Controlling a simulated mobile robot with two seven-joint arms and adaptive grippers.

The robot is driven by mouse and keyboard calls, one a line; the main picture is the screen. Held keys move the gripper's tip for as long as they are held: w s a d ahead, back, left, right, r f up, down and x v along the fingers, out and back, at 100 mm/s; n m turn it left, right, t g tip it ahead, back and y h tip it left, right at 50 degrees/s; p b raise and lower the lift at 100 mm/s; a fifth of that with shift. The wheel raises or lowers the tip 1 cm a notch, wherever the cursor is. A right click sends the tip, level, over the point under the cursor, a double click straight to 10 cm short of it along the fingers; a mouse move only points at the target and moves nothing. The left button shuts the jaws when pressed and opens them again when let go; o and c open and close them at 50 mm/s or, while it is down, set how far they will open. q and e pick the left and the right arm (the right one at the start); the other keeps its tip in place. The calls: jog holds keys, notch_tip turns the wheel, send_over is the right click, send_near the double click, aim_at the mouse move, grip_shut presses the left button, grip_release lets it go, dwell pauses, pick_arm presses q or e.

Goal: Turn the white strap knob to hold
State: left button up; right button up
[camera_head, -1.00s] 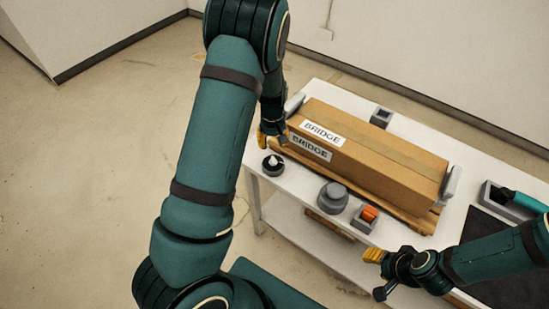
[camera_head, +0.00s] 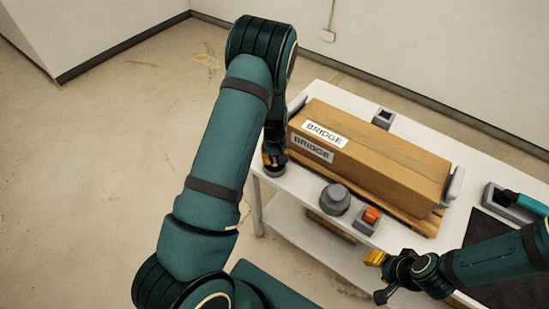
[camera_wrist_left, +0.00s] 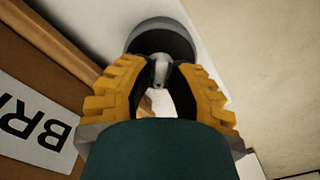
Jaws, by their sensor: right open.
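The white strap knob (camera_wrist_left: 160,70) shows in the left wrist view as a pale grip on a dark round base (camera_wrist_left: 160,36). My left gripper (camera_wrist_left: 158,76) has its yellow fingers on either side of the knob, with a narrow gap visible; firm contact cannot be made out. In the head view my left gripper (camera_head: 272,160) is over the dark base (camera_head: 273,171) at the table's left corner and mostly hides the knob. My right gripper (camera_head: 374,258) is open and empty in front of the table.
A long cardboard box (camera_head: 375,155) marked BRIDGE lies on a wooden pallet on the white table (camera_head: 300,188), close beside my left gripper. A grey round knob (camera_head: 335,199) and an orange knob (camera_head: 371,215) stand along the front edge. A teal-handled device (camera_head: 520,201) is at the right.

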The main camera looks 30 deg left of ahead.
pick_arm(q)
grip_shut()
jog(key=shift+m, duration=0.3)
jog(key=m+b, duration=0.1)
jog(key=m, duration=0.2)
jog(key=shift+f+m+b, duration=0.1)
jog(key=shift+m+b, duration=0.2)
jog(key=shift+b, duration=0.1)
jog(key=m+b, duration=0.1)
jog(key=m, duration=0.3)
jog(key=shift+m+b, duration=0.3)
jog(key=m+b, duration=0.1)
jog(key=m, duration=0.3)
jog(key=shift+s+m, duration=0.1)
jog(key=shift+m, duration=0.2)
jog(key=m, duration=0.4)
jog(key=shift+m+b, duration=0.3)
jog(key=shift+b, duration=0.05)
